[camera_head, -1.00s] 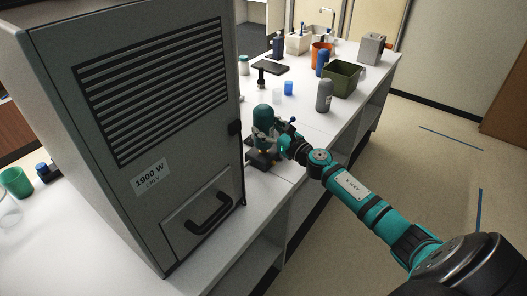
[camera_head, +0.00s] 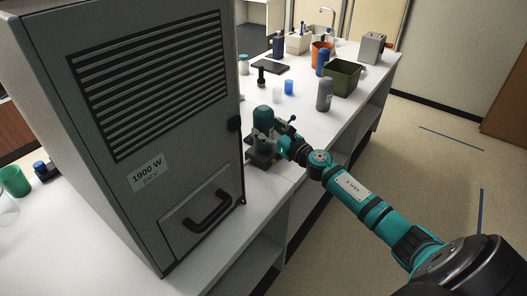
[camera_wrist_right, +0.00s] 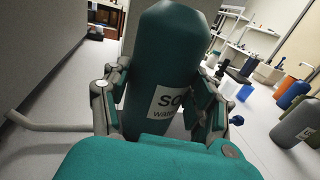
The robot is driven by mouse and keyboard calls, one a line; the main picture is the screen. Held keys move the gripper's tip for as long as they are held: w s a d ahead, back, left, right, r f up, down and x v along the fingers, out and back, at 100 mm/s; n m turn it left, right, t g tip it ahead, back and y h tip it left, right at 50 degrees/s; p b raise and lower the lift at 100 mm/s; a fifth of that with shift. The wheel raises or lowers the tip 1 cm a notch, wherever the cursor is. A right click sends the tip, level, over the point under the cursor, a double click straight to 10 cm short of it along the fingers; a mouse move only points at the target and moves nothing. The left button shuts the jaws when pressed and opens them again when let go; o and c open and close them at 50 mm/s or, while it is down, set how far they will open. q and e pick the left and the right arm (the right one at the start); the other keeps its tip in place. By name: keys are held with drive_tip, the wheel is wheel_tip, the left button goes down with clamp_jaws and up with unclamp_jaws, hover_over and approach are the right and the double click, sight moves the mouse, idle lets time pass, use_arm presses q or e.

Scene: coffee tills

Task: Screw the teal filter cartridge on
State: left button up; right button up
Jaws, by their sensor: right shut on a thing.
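My left gripper is not in view.
The tall grey machine (camera_head: 150,110) blocks the left side. A bare strip of counter lies right behind the cartridge.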

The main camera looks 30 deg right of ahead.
drive_tip(key=shift+f+b, duration=0.45)
drive_tip(key=shift+f, duration=0.05)
drive_tip(key=o, duration=1.3)
drive_tip(key=shift+c, duration=0.3)
drive_tip(key=shift+s, duration=0.15)
drive_tip(key=s+d, duration=0.1)
drive_tip(key=s, duration=0.7)
drive_tip(key=shift+s, duration=0.4)
